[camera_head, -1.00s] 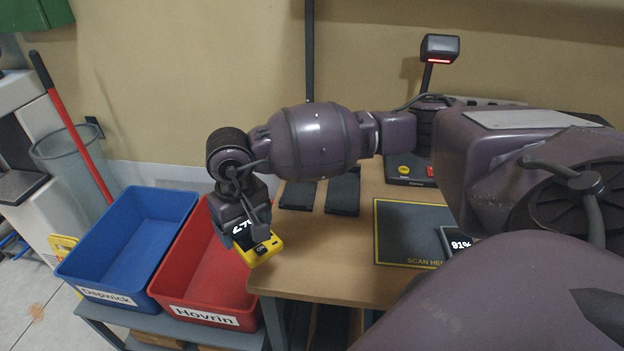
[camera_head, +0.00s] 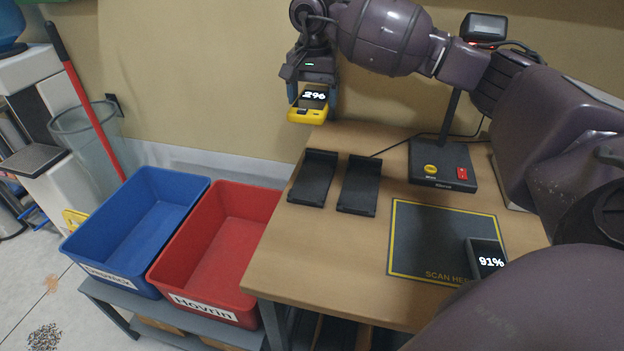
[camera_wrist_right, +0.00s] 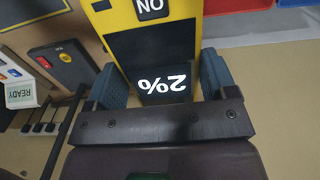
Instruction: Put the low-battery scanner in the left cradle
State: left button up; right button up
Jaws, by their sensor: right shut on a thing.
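The low-battery scanner (camera_head: 309,108) is yellow and black, and its screen reads about 2%. My right gripper (camera_head: 314,88) is shut on it and holds it in the air, above the table's back left corner. The right wrist view shows the scanner (camera_wrist_right: 164,45) between the two jaws (camera_wrist_right: 166,82), its screen reading 2%. The left cradle (camera_head: 314,178) is a black, empty tray on the table, below the scanner. The right cradle (camera_head: 360,186) beside it is also empty. My left gripper is not in view.
A dark scanner reading 91% (camera_head: 487,257) lies on the scan mat (camera_head: 422,215). A scanner stand (camera_head: 443,178) with yellow and red buttons is behind the mat. A red bin (camera_head: 180,265) and a blue bin (camera_head: 85,235) stand left of the table (camera_head: 300,270).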

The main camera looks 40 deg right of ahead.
aim_at(314, 178)
notch_tip(314, 178, down, 20)
jog(key=shift+d+r, duration=0.15)
jog(key=shift+r, duration=0.05)
dwell(0.4)
jog(key=shift+f+b, duration=0.1)
jog(key=shift+b, duration=0.2)
jog(key=o, duration=0.7)
jog(key=shift+f, duration=0.1)
jog(key=o, duration=0.4)
